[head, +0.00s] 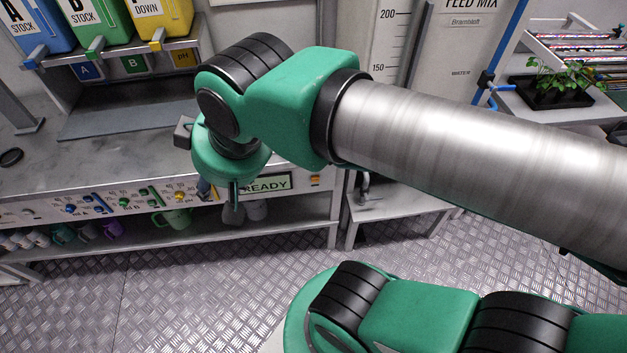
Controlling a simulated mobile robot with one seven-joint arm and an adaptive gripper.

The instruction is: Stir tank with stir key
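The pale tank (388,40), marked 200 and 150 on a scale, stands behind my arm at the top centre. Its lower part is hidden by the arm and its top is out of frame. My gripper (236,194) hangs below the green wrist in front of the bench panel, left of the tank and apart from it. Only a thin dark part of it shows, so its opening and anything in it cannot be made out. I cannot pick out a stir key.
Stock bottles (98,22) stand on a rack at upper left. Below the bench panel (110,202), with knobs and a READY display (266,184), a shelf holds mugs (172,220). A low stand (395,208) is at centre, a potted plant (552,85) at right. The foreground floor is partly clear.

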